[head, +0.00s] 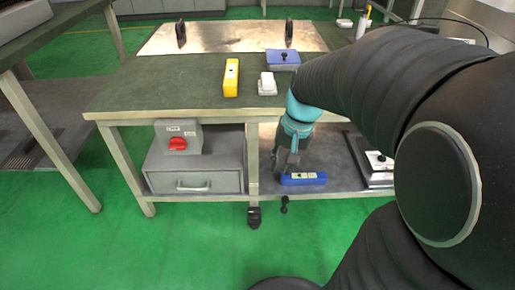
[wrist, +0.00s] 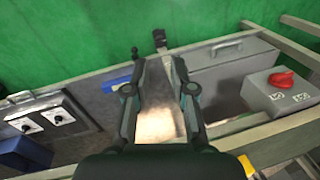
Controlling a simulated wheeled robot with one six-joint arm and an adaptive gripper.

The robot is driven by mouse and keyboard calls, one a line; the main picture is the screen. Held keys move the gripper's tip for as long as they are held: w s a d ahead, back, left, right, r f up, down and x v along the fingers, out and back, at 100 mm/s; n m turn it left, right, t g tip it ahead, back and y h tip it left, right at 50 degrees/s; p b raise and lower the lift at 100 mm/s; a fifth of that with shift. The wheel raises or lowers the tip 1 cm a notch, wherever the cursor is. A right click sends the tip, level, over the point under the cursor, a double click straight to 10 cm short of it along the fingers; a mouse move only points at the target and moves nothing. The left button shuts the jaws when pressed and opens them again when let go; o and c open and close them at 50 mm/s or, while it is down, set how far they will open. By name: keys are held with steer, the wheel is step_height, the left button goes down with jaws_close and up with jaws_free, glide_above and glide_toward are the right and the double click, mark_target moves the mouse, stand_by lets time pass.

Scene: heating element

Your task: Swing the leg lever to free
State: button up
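A black fitting (head: 254,216) sits low on the table's middle leg (head: 253,160), below the lower shelf. A small black knob (head: 284,204) hangs just right of it, under the shelf edge. I cannot tell whether the lever is the fitting, the knob or both. In the wrist view the fitting (wrist: 160,40) shows beyond my fingertips, and the knob (wrist: 134,52) by the left fingertip. My gripper (wrist: 158,62) is open, with nothing between its fingers. In the head view my gripper (head: 283,168) points down right of the leg, above the shelf and apart from the knob.
On the lower shelf (head: 338,165) lie a blue box (head: 304,179), a grey drawer unit (head: 194,165) with a red switch (head: 178,144) on top, and a plate with knobs (head: 379,160). The tabletop holds a yellow box (head: 231,78). The green floor in front is clear.

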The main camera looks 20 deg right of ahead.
steer(key=w+d+f+m+y+b, duration=0.25)
steer(key=d+f+m, duration=0.2)
steer(key=f, duration=0.55)
steer(key=w+d+f+m+y+b, duration=0.1)
steer(key=w+d+f+m+y, duration=0.4)
steer(key=f, duration=0.6)
steer(key=w+d+f+m+y+b, duration=0.1)
steer(key=w+d+f+m+y, duration=0.15)
steer(key=d+f, duration=0.6)
steer(key=m+t+y+b, duration=0.2)
steer(key=m+t+y, duration=0.2)
steer(key=m+t, duration=0.25)
glide_toward(284, 208)
steer(key=shift+t, duration=0.45)
steer(key=x, duration=0.3)
steer(key=r+x, duration=0.1)
steer(key=x, duration=0.6)
steer(key=shift+w+r+p, duration=0.1)
steer(key=shift+r+p, duration=0.15)
steer(key=shift+p, duration=0.15)
jaws_close()
steer(key=shift+d, duration=0.1)
